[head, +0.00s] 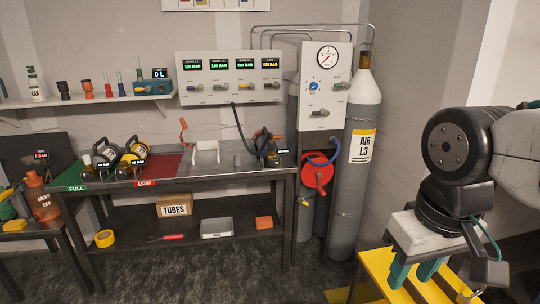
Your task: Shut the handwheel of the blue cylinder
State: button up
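A dark blue cylinder-like object (266,146) stands at the right end of the bench, with a dark hose running from it up to the wall panel. It is small in the head view. I cannot make out its handwheel or whether it is open or shut. My gripper (413,277) is at the lower right, far from the bench, pointing down over a yellow step. Its two teal fingers are apart with nothing between them.
A tall grey AIR L3 cylinder (359,165) and a red hose reel (317,174) stand right of the bench. Yellow (136,157) and black-and-white (104,154) cylinders lie on the bench's left. The yellow step (385,265) is below my gripper. Open floor lies in front of the bench.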

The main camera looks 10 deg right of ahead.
aim_at(272, 161)
jog(key=u, duration=0.5)
jog(key=k, duration=1.15)
jog(key=z, duration=0.15)
jog(key=i, duration=1.6)
jog(key=u, duration=0.7)
